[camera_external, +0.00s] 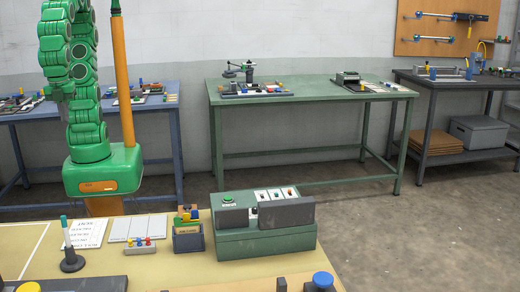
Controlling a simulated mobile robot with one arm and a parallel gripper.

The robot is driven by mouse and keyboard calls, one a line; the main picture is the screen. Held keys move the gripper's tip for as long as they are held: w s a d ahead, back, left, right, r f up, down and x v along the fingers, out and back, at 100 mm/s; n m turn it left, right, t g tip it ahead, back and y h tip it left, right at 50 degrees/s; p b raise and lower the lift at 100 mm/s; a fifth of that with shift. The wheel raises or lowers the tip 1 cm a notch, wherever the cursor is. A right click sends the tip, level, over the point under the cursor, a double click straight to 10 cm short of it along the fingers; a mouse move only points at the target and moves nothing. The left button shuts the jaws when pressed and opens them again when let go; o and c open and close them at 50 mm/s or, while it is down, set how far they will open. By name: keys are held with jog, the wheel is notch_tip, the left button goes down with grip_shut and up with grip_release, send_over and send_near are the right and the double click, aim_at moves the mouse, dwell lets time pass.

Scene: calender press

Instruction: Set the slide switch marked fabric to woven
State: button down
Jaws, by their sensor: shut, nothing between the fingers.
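The calender press (264,240) is a grey-green box on the near tabletop, right of centre. On its upper rear is a panel (275,194) with white plates and small switches. The lettering is too small to read, so I cannot tell which switch is marked fabric or how it is set. Two dark bars (287,213) stand in front of the panel and hide part of it. My green arm is folded upright behind the table at the left. My gripper (62,93) appears as a small grey-green end piece hanging there, shut and empty, far from the press.
A green button (227,198) is on the press's left top. A blue-grey box with coloured handles (188,238), a small block with coloured knobs (141,246) and a stand with a pen-like rod (71,258) are to its left. A blue knob (322,280) is at the front edge.

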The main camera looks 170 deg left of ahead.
jog(key=w+a+n+t, duration=0.3)
jog(key=w+a+n, duration=0.3)
jog(key=w+a, duration=1.4)
jog(key=w+a+f+n+t, duration=0.1)
jog(key=w+a+f+n, duration=0.15)
jog(key=a, duration=0.55)
jog(key=w+a+f+n+t, duration=0.15)
jog(key=w+a, duration=0.25)
jog(key=a, duration=0.4)
jog(key=s+a+f+n+y, duration=0.1)
jog(key=s+a+f+n, duration=0.1)
jog(key=a, duration=0.8)
jog(key=s+a+f+n+t+y, duration=0.1)
jog(key=s+a+f+n+y, duration=0.1)
jog(key=s+a, duration=0.3)
jog(key=s+a+f+n+y, duration=0.1)
jog(key=s+a+n, duration=0.1)
jog(key=a, duration=1.2)
jog(key=shift+s+a+f+y, duration=0.35)
jog(key=shift+s+f+y, duration=0.05)
jog(key=shift+s, duration=0.4)
